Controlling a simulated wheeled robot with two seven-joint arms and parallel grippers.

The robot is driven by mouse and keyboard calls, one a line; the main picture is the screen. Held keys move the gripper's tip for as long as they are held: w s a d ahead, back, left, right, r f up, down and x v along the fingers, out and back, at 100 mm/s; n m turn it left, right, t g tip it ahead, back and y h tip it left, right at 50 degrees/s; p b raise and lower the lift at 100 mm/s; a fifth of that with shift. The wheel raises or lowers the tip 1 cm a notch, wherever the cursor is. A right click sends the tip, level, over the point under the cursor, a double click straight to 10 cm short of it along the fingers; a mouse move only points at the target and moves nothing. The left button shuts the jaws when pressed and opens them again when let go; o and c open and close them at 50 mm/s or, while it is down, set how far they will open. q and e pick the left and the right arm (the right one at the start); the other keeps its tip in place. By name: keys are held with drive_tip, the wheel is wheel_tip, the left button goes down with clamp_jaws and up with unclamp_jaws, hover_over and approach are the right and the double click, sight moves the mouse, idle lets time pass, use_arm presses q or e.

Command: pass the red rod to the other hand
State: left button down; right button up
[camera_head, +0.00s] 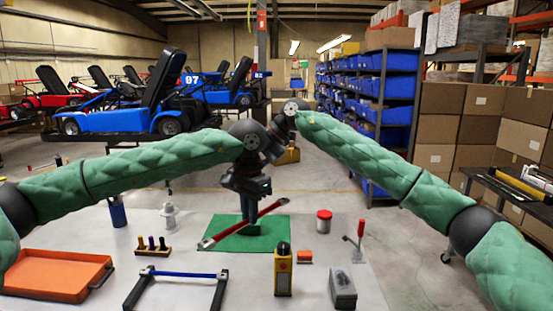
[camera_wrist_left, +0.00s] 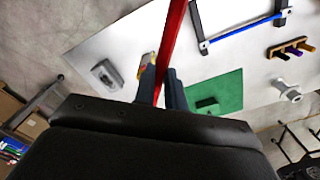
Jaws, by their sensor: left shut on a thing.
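The red rod (camera_head: 270,209) is held tilted above the table, its right end higher in the head view. My left gripper (camera_head: 247,213) points down and is shut on the rod near its middle. The left wrist view shows the rod (camera_wrist_left: 174,45) running up and out of the frame from between the fingers (camera_wrist_left: 160,86). My right arm comes in from the right, and its wrist is close to my left wrist, seemingly touching or overlapping it in the picture. The right gripper's fingers are hidden.
The white table holds a green mat (camera_head: 218,224) below the rod, an orange tray (camera_head: 60,276), a frame with a blue bar (camera_head: 182,274), a yellow-black device (camera_head: 283,272), a grey box (camera_head: 342,288), a red-lidded jar (camera_head: 323,222) and a red-handled clamp (camera_head: 360,240).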

drive_tip(key=d+h, duration=0.1)
drive_tip(key=h, duration=0.2)
drive_tip(key=r+m+t+h, duration=0.1)
drive_tip(key=r+m+h, duration=0.1)
drive_tip(key=m+h, duration=0.3)
hover_over(277, 202)
drive_tip(key=n+h, duration=0.1)
wheel_tip(277, 202, down, 12)
drive_tip(key=shift+s+r, duration=0.1)
drive_tip(key=c, duration=1)
use_arm(q)
drive_tip(key=c, duration=1.4)
unclamp_jaws()
use_arm(e)
clamp_jaws()
use_arm(q)
drive_tip(key=shift+o, duration=0.2)
